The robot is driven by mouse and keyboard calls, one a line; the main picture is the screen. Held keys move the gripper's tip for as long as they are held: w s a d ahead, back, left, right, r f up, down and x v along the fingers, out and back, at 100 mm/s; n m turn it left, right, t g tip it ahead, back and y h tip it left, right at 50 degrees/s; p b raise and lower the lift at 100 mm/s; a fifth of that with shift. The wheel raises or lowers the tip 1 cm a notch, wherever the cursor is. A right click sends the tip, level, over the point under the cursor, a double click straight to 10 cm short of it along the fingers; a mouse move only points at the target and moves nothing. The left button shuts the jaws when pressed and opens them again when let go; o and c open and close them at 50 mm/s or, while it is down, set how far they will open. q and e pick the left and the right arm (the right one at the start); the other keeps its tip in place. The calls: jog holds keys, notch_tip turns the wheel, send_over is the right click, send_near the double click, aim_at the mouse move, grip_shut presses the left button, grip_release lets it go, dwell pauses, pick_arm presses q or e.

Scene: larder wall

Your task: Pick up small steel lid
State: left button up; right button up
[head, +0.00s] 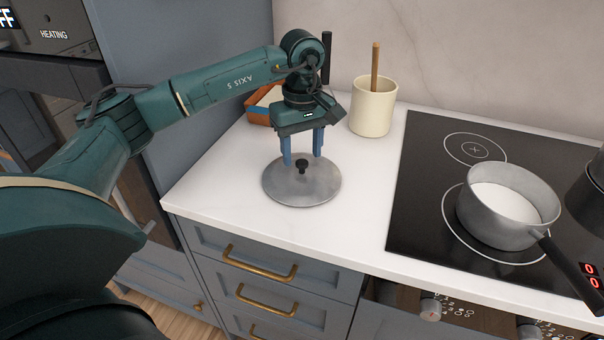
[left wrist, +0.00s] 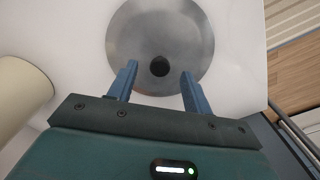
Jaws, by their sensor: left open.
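The small steel lid (head: 302,187) is a round grey disc with a black knob (head: 302,165), lying flat on the white counter left of the hob. My left gripper (head: 302,162) points down over the lid, its two blue fingers apart, one on each side of the knob as seen. In the left wrist view the lid (left wrist: 155,35) lies beyond the fingertips, and the knob (left wrist: 159,67) appears between the open fingers of the left gripper (left wrist: 157,72). I cannot tell the exact height of the fingertips above the lid. My right gripper is not in view.
A cream crock (head: 371,107) with a wooden handle stands behind the lid. An orange-brown box (head: 257,114) sits behind my left gripper. A steel saucepan (head: 497,226) stands on the black hob (head: 424,190) at right. The counter (head: 357,205) between lid and hob is clear.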

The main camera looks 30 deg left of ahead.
pick_arm(q)
notch_tip(320, 180, down, 2)
jog(key=shift+f, duration=0.1)
grip_shut()
dwell(0.5)
